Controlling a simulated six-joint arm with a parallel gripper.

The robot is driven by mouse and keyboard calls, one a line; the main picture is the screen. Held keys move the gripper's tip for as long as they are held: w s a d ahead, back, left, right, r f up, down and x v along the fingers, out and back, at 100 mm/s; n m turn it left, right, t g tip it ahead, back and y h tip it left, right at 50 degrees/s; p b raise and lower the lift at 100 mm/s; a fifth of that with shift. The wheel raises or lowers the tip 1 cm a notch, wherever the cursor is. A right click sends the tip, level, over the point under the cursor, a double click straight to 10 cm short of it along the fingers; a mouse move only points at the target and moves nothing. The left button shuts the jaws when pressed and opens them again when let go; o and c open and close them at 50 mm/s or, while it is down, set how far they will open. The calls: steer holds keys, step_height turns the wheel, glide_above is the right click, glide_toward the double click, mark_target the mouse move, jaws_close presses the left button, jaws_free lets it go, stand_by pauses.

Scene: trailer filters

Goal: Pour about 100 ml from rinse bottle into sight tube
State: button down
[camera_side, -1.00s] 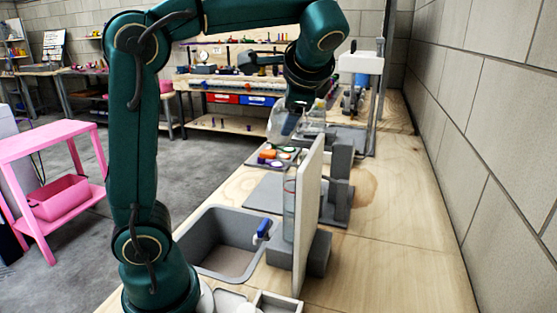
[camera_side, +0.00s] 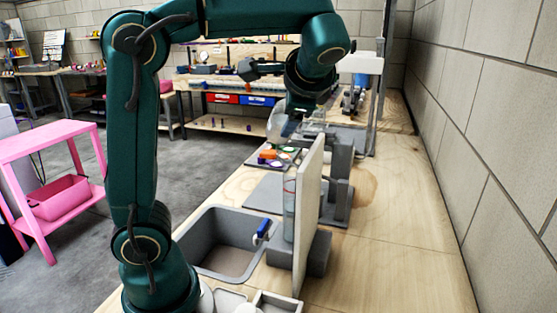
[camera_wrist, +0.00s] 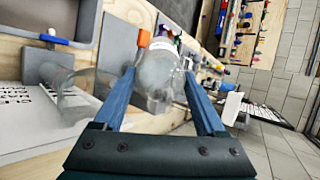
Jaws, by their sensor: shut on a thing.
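The rinse bottle is a clear, see-through vessel between my gripper's blue fingers (camera_wrist: 160,85) in the wrist view (camera_wrist: 154,82). In the side view the bottle (camera_side: 276,123) hangs tilted below my wrist, above the bench; my gripper (camera_side: 290,125) is shut on it and partly hides it. The sight tube (camera_side: 290,200) is a clear upright cylinder with a red ring near its top, beside a pale upright panel. It also shows in the wrist view (camera_wrist: 82,95), left of the bottle and apart from it. The liquid level is not clear in either.
A pale panel (camera_side: 308,215) stands beside the tube, with lettering on its face in the wrist view (camera_wrist: 30,112). A grey basin (camera_side: 215,222) with a blue-handled valve (camera_side: 263,230) is nearby. A tray with coloured caps (camera_side: 272,156) lies below the bottle.

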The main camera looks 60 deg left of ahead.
steer(key=shift+f+y, duration=0.1)
steer(key=shift+y, duration=0.2)
steer(key=shift+a+r+t+y+p, duration=0.1)
steer(key=shift+r+t+y+p, duration=0.15)
steer(key=shift+y, duration=0.55)
steer(key=shift+r+t+y+p, duration=0.1)
steer(key=shift+r+t+y, duration=0.2)
steer(key=shift+y, duration=0.5)
stand_by(3.5)
steer(key=shift+s+d+r+t+y, duration=0.1)
steer(key=shift+d+r+t+y, duration=0.2)
steer(key=shift+d+y, duration=0.35)
stand_by(2.0)
